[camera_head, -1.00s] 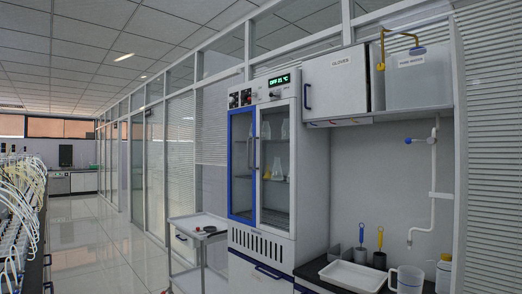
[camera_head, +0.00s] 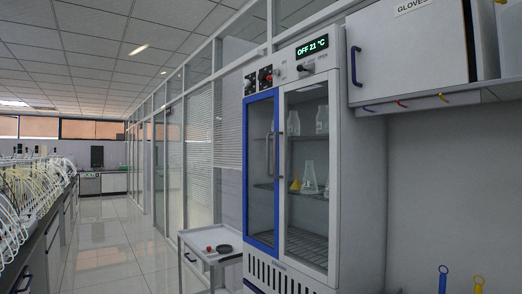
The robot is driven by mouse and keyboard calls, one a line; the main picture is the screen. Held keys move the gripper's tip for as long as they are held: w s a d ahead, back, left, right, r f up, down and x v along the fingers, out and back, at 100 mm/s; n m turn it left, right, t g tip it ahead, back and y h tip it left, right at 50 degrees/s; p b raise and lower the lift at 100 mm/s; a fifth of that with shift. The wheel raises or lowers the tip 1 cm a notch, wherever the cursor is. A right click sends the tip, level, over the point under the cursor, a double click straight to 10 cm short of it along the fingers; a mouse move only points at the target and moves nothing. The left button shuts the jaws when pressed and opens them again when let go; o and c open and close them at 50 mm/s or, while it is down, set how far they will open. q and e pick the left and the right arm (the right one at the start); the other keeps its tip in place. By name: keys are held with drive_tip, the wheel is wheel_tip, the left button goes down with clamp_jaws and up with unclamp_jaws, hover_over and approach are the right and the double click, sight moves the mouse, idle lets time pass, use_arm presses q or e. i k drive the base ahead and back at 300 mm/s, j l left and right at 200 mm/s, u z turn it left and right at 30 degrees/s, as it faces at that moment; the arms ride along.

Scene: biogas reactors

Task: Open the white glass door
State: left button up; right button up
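The glass-door cabinet (camera_head: 355,200) stands right of the middle, with a display reading OFF 21 °C on top. It has two closed glass doors. The left one has a blue frame (camera_head: 262,241); the right one is the white-framed glass door (camera_head: 307,259). Two vertical handles sit close together where the doors meet; the one near the white door (camera_head: 275,155) is pale metal. Behind the white door, glass flasks (camera_head: 309,178) and a yellow item (camera_head: 295,185) stand on shelves. Neither of my grippers is in view.
A small trolley (camera_head: 210,256) with dark items on top stands just left of the cabinet. A wall cupboard labelled GLOVES (camera_head: 420,55) hangs at right. A lab bench with many tubes (camera_head: 30,195) runs along the left. The tiled floor (camera_head: 110,240) between is clear.

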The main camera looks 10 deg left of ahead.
sight(331, 278)
drive_tip(key=i+j, duration=0.35)
drive_tip(key=i, duration=0.15)
drive_tip(key=i+j+z, duration=0.1)
drive_tip(key=i+j, duration=0.25)
drive_tip(key=i, duration=0.2)
